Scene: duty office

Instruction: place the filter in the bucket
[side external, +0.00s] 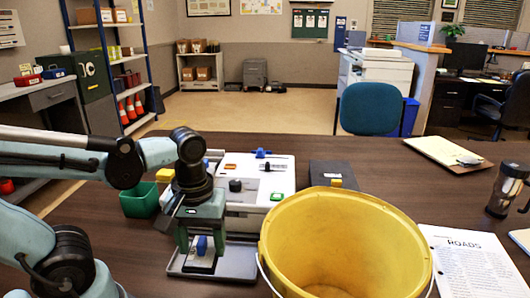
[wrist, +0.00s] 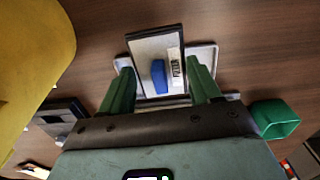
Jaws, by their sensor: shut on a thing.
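The filter (wrist: 150,50) is a flat panel with a dark frame, a pale face, a blue tab and a label. My gripper (wrist: 160,85) has its green fingers on either side of the filter and is shut on it. In the side view the filter (side external: 201,263) is at my gripper (side external: 202,238), over a grey tray (side external: 240,262); I cannot tell whether it touches the tray. The yellow bucket (side external: 340,225) stands to the right of my gripper, open at the top. It also shows at the left of the wrist view (wrist: 35,55).
A green bin (side external: 139,201) stands left of my gripper. A white box-like device (side external: 255,175) is behind it, with a dark box (side external: 333,174) nearby. Papers (side external: 470,262), a clipboard (side external: 440,151) and a tumbler (side external: 505,190) lie or stand right of the bucket.

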